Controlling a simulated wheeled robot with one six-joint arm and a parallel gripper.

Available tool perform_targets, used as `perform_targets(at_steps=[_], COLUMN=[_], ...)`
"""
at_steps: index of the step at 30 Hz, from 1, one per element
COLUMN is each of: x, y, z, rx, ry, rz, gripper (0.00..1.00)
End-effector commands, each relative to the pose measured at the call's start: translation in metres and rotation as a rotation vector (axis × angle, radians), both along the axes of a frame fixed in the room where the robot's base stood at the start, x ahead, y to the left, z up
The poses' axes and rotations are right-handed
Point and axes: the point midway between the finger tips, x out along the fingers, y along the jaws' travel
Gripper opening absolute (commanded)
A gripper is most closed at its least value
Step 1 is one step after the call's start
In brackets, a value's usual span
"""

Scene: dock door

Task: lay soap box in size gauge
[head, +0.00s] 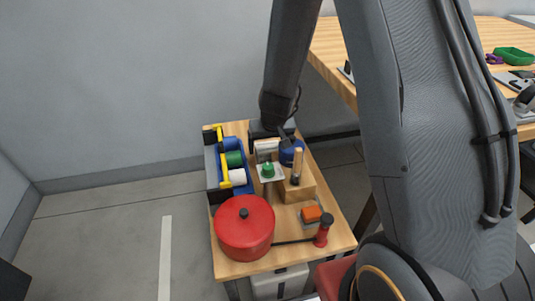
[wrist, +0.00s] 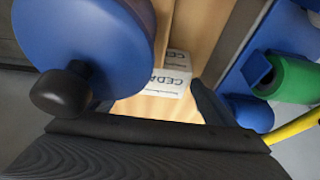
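The soap box, a white carton with "CEDA" lettering, shows in the wrist view (wrist: 172,76) on a light wood surface. It is just beyond my gripper (wrist: 155,104), between its two fingers, with a visible gap to them. My gripper is open and empty, its left finger partly hidden behind a blue round lid. In the head view my gripper (head: 284,132) is low over the far part of the small wooden table, and a white lettered box (head: 266,148), likely the soap box, is beside it. I cannot pick out the size gauge with certainty.
The blue lidded pot (head: 291,150) stands close to my gripper. A larger table (head: 328,47) is at right.

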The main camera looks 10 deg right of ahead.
Motion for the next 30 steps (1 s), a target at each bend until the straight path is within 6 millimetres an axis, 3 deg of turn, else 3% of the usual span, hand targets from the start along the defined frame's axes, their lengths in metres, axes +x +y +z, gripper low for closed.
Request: perform_targets(at_steps=[1, 9, 20, 30], x=[0.000, 0.000, 0.000, -0.001], y=[0.000, 0.000, 0.000, 0.000], z=[0.000, 0.000, 0.007, 0.046], rx=[0.000, 0.000, 0.000, 0.000], ry=[0.000, -0.001, -0.001, -0.001], rz=[0.000, 0.000, 0.001, 0.000], gripper=[0.71, 0.30, 0.29, 0.29])
